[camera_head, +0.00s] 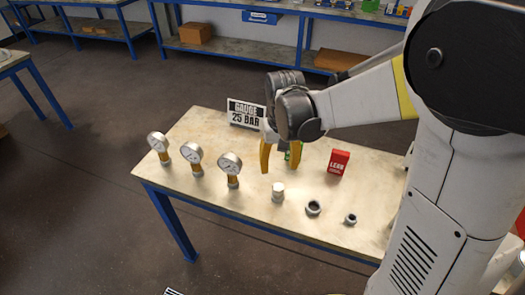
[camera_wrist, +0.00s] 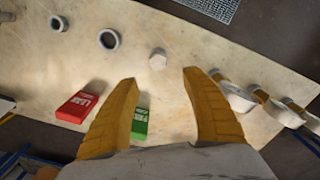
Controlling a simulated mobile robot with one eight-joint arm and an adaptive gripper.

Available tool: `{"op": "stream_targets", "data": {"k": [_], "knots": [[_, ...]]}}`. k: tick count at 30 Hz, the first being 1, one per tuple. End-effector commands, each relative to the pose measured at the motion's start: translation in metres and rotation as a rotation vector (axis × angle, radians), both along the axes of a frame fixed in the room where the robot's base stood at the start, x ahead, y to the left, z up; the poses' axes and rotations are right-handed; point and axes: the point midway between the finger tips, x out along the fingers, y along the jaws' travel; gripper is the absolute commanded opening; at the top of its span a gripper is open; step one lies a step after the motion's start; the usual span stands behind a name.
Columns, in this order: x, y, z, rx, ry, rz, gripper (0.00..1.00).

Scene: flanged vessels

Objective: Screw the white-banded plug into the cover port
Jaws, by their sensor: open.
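A small white-topped piece (camera_head: 278,191), which looks like the white-banded plug, stands upright on the table (camera_head: 225,133). In the wrist view the plug (camera_wrist: 158,59) shows a pale, many-sided top. My gripper (camera_head: 280,168) is open and empty above the table, its yellow fingers pointing down close to the plug. In the wrist view the plug lies just beyond the gap between my fingertips (camera_wrist: 160,77), and they do not appear to touch it. I cannot make out a cover port in either view.
Several dial gauges, such as this gauge (camera_head: 231,166), stand to the left. A large ring fitting (camera_head: 313,208) and a small ring fitting (camera_head: 350,219) are to the right. A red box (camera_head: 339,161), a green box (camera_wrist: 140,123) and a gauge sign (camera_head: 245,115) stand behind.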

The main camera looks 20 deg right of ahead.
Motion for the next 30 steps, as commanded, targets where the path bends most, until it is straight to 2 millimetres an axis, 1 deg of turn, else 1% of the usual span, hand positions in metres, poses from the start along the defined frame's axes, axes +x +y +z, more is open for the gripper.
{"op": "stream_targets", "data": {"k": [2, 9, 12, 17, 24, 27, 30], "knots": [[0.002, 0.000, -0.007, 0.000, 0.010, -0.002, 0.56], [0.002, 0.000, -0.049, 0.000, 0.011, -0.002, 0.56], [0.002, 0.000, -0.058, 0.000, 0.011, -0.002, 0.56], [0.002, -0.001, -0.067, 0.000, 0.010, -0.002, 0.56], [0.004, -0.003, -0.104, 0.001, 0.010, -0.002, 0.56], [0.004, -0.003, -0.112, 0.001, 0.009, -0.002, 0.56], [0.004, -0.003, -0.111, 0.001, 0.009, -0.002, 0.56]]}}
